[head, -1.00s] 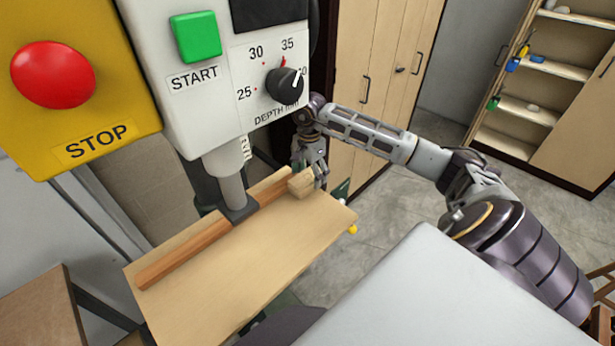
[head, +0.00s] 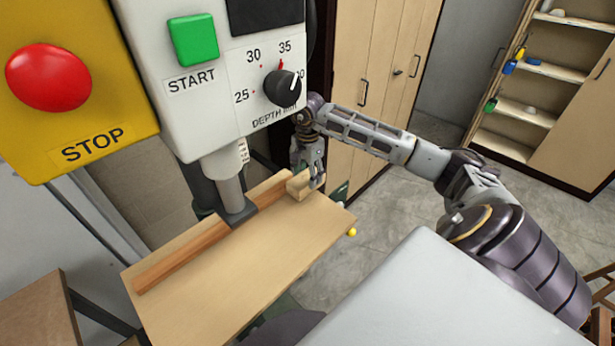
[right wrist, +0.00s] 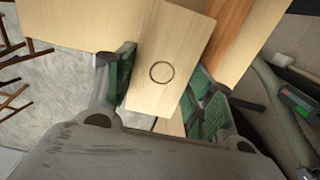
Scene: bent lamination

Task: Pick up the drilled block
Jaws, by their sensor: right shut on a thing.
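The drilled block (head: 298,187) is a small light-wood block at the far right end of the wooden work table (head: 240,270). In the right wrist view the block (right wrist: 178,38) shows a dark round ring on its face. My right gripper (head: 311,178) is shut on the block, with a green-padded finger on each side in the right wrist view (right wrist: 163,92). I cannot tell whether the block touches the table or is slightly raised. My left gripper is not in view.
A reddish wooden fence strip (head: 185,252) runs along the table beside the block. The drill's grey column (head: 232,192) hangs over it, below the white control panel (head: 215,110) with START button and depth dial. The table's front part is bare.

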